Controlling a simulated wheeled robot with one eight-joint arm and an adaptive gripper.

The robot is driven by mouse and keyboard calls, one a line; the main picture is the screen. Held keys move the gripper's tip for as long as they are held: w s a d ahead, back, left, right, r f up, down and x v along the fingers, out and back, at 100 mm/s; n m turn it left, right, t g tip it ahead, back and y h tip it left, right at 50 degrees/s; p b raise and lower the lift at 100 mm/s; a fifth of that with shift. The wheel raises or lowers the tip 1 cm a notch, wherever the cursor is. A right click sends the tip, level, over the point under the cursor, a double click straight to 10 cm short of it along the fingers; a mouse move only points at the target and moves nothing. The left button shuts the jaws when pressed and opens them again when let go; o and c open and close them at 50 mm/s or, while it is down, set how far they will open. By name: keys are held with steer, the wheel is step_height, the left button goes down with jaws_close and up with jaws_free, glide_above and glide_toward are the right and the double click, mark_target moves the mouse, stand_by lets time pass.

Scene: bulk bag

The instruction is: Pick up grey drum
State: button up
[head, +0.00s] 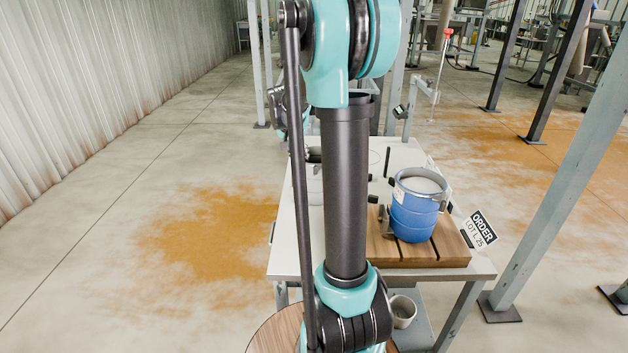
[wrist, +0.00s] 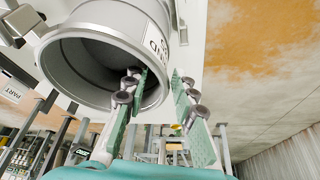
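The grey drum (wrist: 105,25) fills the upper left of the wrist view, with its hollow open end facing the camera and part of a label showing on its side. In the head view, only a pale sliver of it (head: 315,188) shows left of my arm. My gripper (wrist: 160,82) is open at the drum's rim. One finger overlaps the dark mouth and the other is outside the wall, with a visible gap. I cannot tell whether either finger touches it. My arm hides the gripper in the head view.
A blue drum (head: 414,216) with pale contents stands on a slatted wooden board (head: 455,250) on the white table (head: 287,255). An ORDER sign (head: 480,228) is at the table's right edge. Metal posts (head: 560,160) stand to the right. The floor at left is clear.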

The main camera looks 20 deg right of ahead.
steer(key=x, duration=0.3)
steer(key=shift+w+f, duration=0.1)
steer(key=shift+f, duration=0.3)
steer(key=shift+c, duration=0.5)
jaws_close()
